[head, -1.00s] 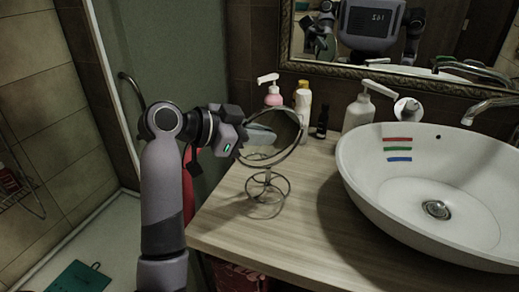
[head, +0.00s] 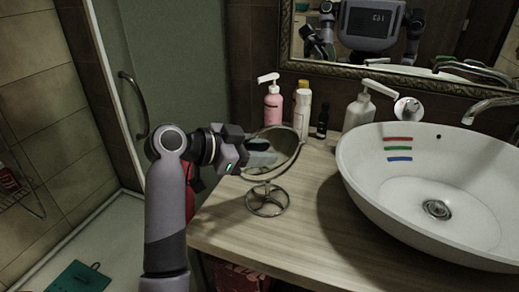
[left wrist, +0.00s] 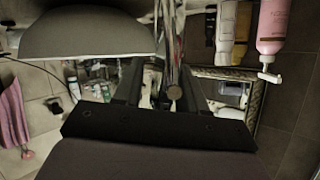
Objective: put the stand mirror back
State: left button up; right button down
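The stand mirror (head: 287,157) is at the left part of the wooden counter. Its round glass is tilted and its ringed wire base (head: 267,201) appears flat on the counter. My right gripper is out of view.
A white basin (head: 365,180) stands right of the mirror. A pink pump bottle (head: 273,108), a yellow-white bottle (head: 302,110), a dark bottle (head: 322,123) and a white dispenser (head: 358,112) line the wall behind. Bare counter (head: 315,215) lies between mirror and basin.

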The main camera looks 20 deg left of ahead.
pick_arm(q)
jog(key=shift+r, duration=0.1)
jog(key=shift+a+r, duration=0.1)
jog(key=shift+r, duration=0.05)
jog(key=v, duration=1.2)
jog(key=shift+b, duration=0.3)
